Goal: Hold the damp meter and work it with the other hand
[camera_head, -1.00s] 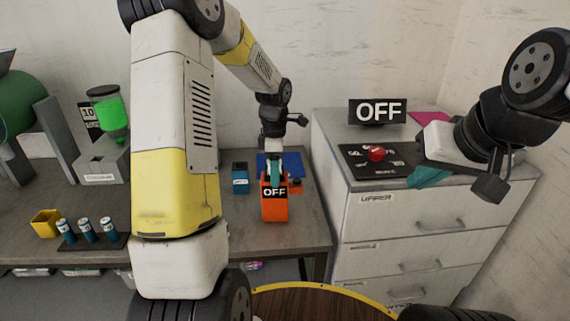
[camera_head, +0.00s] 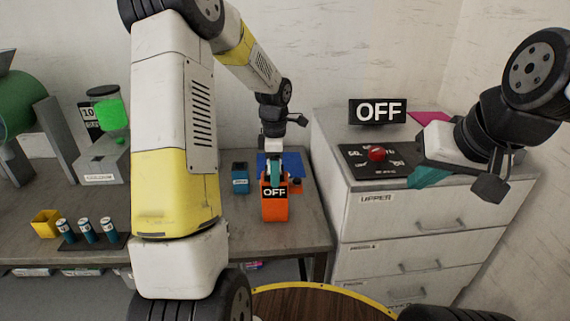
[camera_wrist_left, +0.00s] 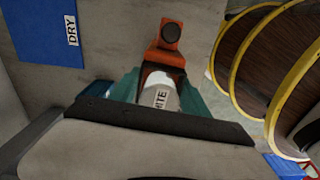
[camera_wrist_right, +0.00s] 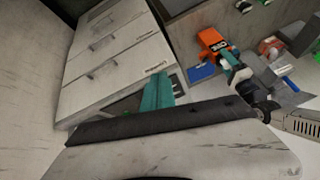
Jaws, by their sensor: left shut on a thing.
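The damp meter (camera_head: 274,207) is an orange block with a black display reading OFF, above the front right of the grey bench. My left gripper (camera_head: 274,172) is shut on it from above. The left wrist view shows the teal fingers either side of a pale labelled part, with the meter's orange body (camera_wrist_left: 166,55) and a dark round end beyond. My right gripper (camera_head: 428,177) is over the cabinet top, apart from the meter; its teal fingers (camera_wrist_right: 158,92) look closed together and empty. The meter also shows in the right wrist view (camera_wrist_right: 212,42).
A black panel with a red knob (camera_head: 376,154) lies on the drawer cabinet (camera_head: 430,215), before an OFF sign (camera_head: 377,111). A blue block (camera_head: 240,178) and blue mat (camera_head: 291,162) are near the meter. Several batteries (camera_head: 87,230) stand at left by a yellow cup (camera_head: 45,223).

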